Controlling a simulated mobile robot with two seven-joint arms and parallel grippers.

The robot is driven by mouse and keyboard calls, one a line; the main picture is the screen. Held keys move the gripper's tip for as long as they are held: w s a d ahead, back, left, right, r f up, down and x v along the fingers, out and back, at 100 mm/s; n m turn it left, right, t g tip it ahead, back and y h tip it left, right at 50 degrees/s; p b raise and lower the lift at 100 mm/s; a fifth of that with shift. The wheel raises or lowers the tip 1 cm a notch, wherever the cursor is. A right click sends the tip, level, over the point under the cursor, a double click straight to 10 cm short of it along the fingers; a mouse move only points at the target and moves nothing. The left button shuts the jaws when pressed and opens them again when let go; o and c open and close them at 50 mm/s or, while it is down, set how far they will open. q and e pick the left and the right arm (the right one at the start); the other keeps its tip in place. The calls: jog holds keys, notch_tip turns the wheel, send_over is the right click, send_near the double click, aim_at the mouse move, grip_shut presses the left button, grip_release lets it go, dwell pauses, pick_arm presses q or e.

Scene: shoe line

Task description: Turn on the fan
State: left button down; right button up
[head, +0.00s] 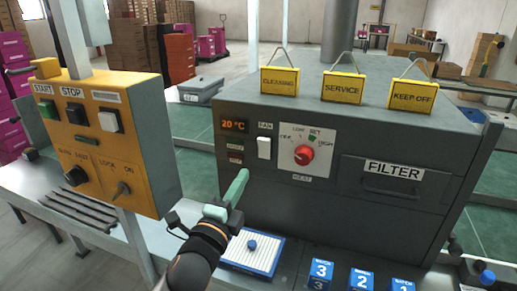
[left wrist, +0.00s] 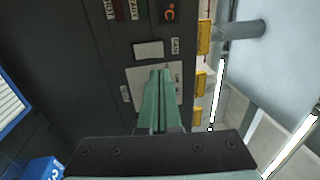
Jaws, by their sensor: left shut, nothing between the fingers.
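The white fan rocker switch (head: 264,147) is on the front of the dark grey machine (head: 340,212), under a FAN label and right of a lit 20 °C display (head: 233,125). The switch also shows in the left wrist view (left wrist: 148,49), just beyond the fingertips. My left gripper (head: 243,173) has green fingers, closed together and empty, below and left of the switch in the head view. In the left wrist view its fingers (left wrist: 160,73) overlap the white heat panel. I cannot tell whether they touch the machine. My right gripper is not in view.
A red heat knob (head: 303,155) is right of the switch. A filter drawer (head: 393,180) is further right. A yellow control box (head: 100,135) with buttons stands at left. A blue-edged tray (head: 273,265) and numbered blue blocks (head: 361,279) lie below. Yellow signs (head: 342,88) stand on top.

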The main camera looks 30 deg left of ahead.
aim_at(263, 142)
pick_arm(q)
jog(key=p+x, duration=0.1)
jog(key=x, duration=0.9)
jog(key=shift+w+r, duration=0.1)
jog(key=shift+w, duration=0.35)
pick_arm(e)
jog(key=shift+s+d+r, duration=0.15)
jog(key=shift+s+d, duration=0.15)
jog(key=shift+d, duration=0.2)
pick_arm(q)
jog(key=shift+w+a+r+p, duration=0.1)
jog(key=shift+w+r+p, duration=0.2)
jog(key=shift+p, duration=0.2)
jog(key=shift+f, duration=0.1)
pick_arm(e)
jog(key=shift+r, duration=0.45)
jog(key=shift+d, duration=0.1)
